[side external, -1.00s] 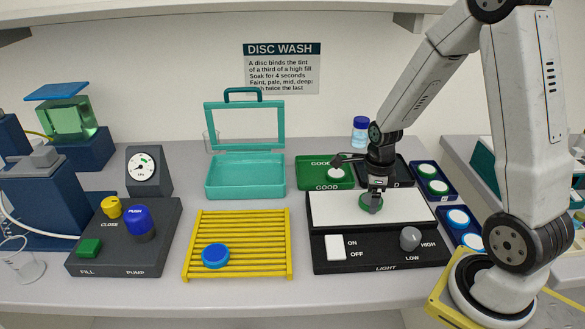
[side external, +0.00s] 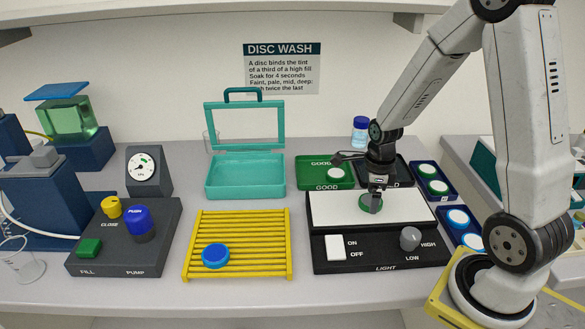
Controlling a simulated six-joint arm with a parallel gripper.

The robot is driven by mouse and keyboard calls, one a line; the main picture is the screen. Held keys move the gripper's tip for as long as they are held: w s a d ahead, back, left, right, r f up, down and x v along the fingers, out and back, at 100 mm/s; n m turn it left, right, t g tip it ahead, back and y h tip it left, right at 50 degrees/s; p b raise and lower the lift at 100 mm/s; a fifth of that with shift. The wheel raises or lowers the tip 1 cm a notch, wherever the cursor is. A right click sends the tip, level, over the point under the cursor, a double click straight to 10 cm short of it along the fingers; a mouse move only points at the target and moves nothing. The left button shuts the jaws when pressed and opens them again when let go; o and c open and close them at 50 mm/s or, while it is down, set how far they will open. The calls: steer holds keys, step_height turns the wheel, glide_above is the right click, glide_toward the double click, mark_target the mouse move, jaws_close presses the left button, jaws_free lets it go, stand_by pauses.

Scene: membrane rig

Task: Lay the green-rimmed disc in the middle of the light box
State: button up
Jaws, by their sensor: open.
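The green-rimmed disc (side external: 366,204) is at the middle of the white top of the light box (side external: 325,207). My gripper (side external: 375,205) is right over the disc, fingers pointing down and covering part of it. The jaws are open. The disc looks flat on the panel, but the fingers hide whether they touch its rim. The light box has a white ON/OFF switch (side external: 335,247) and a grey LOW/HIGH knob (side external: 410,238) on its black front.
A green GOOD tray (side external: 312,171) with a green-rimmed disc stands behind the light box, next to a black tray. Blue trays (side external: 455,195) with several discs are at right. A yellow rack (side external: 240,268) with a blue disc and an open teal box (side external: 245,178) are at left.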

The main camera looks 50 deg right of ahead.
mark_target(368, 203)
step_height(368, 203, up, 12)
steer(key=shift+f, duration=0.25)
stand_by(0.4)
steer(key=shift+a, duration=0.1)
stand_by(0.5)
steer(key=a+f+n+t, duration=0.1)
steer(key=a+f+n, duration=0.2)
steer(key=n, duration=1.1)
steer(key=s+a+f+n+t, duration=0.1)
steer(key=a+f+n, duration=0.2)
steer(key=a+n, duration=0.7)
steer(key=n, duration=0.5)
steer(key=shift+s+a+t, duration=0.2)
steer(key=shift+s+t, duration=0.1)
